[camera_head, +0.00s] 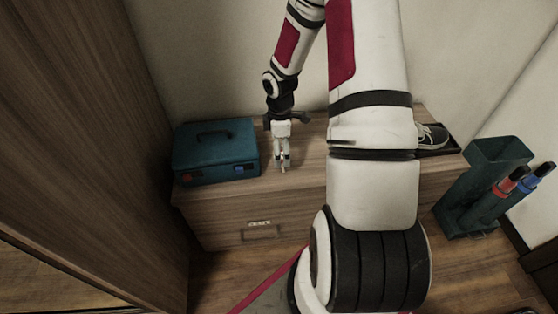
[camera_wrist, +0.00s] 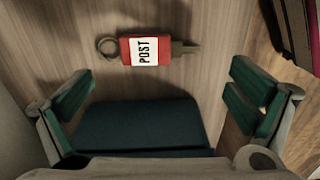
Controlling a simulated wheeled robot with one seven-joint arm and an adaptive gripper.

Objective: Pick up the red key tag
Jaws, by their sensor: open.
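The red key tag (camera_wrist: 130,52) lies flat on the wooden cabinet top in the wrist view. In the head view my gripper (camera_head: 283,168) points down over the cabinet top, right of the teal toolbox; the tag cannot be made out there.
The teal toolbox (camera_head: 215,155) stands on the left of the cabinet (camera_head: 225,225). A teal holder (camera_head: 482,185) with umbrellas stands on the floor at the right. A tall wooden panel (camera_head: 75,130) rises at the left.

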